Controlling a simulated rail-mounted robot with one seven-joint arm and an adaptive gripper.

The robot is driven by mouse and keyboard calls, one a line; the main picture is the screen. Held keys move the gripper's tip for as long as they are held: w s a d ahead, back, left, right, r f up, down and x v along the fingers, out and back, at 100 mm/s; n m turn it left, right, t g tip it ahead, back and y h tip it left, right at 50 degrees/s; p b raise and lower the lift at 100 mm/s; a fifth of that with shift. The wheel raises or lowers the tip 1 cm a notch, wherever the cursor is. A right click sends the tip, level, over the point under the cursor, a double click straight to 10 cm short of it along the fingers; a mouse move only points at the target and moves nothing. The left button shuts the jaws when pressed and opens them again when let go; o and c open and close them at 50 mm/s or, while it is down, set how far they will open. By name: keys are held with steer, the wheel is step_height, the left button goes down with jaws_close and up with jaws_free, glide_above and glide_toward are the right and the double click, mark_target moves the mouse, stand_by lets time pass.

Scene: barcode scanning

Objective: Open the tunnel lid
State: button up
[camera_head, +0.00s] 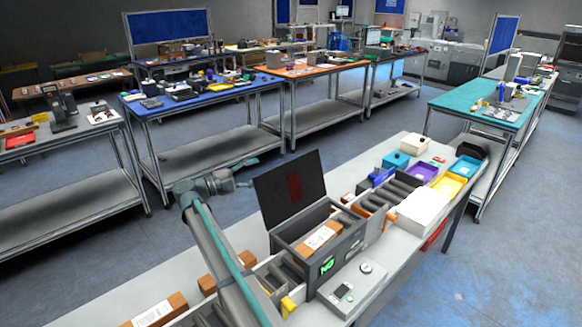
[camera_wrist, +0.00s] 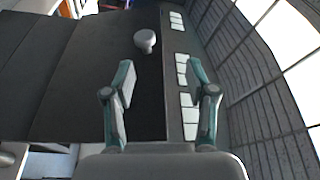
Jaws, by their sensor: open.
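The tunnel (camera_head: 345,248) is a dark grey box on the pale bench, with a green lit sign on its front. Its black lid (camera_head: 290,192) stands raised and steeply tilted at the back, with a red patch on its inner face. The tunnel's top is uncovered, and a brown box with a white label (camera_head: 318,238) shows inside. My gripper (camera_head: 243,184) is left of the lid, close to its left edge; contact is unclear. In the wrist view my teal fingers (camera_wrist: 160,72) are spread with nothing held. A grey round knob (camera_wrist: 145,40) on a dark surface lies beyond them.
Brown boxes (camera_head: 152,315) sit at the bench's left. A scale-like plate (camera_head: 352,287) lies before the tunnel. To the right are rollers, a white box (camera_head: 428,208), and purple (camera_head: 424,171), yellow (camera_head: 447,186) and blue trays (camera_head: 465,166). Open floor lies behind the bench.

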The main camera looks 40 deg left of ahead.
mark_target(284, 168)
steer(key=shift+m+g+h, duration=0.4)
steer(key=shift+h, duration=0.5)
steer(key=w+d+p, duration=0.1)
steer(key=w, duration=0.1)
steer(key=w+d+p, duration=0.1)
steer(key=w+d, duration=0.1)
steer(key=w, duration=0.1)
steer(key=w+d+f+p, duration=0.1)
steer(key=w+p, duration=0.1)
steer(key=w, duration=0.1)
steer(key=shift+d+f, duration=0.1)
steer(key=shift+d, duration=0.05)
steer(key=shift+w+d, duration=0.35)
steer(key=shift+w, duration=0.25)
jaws_close()
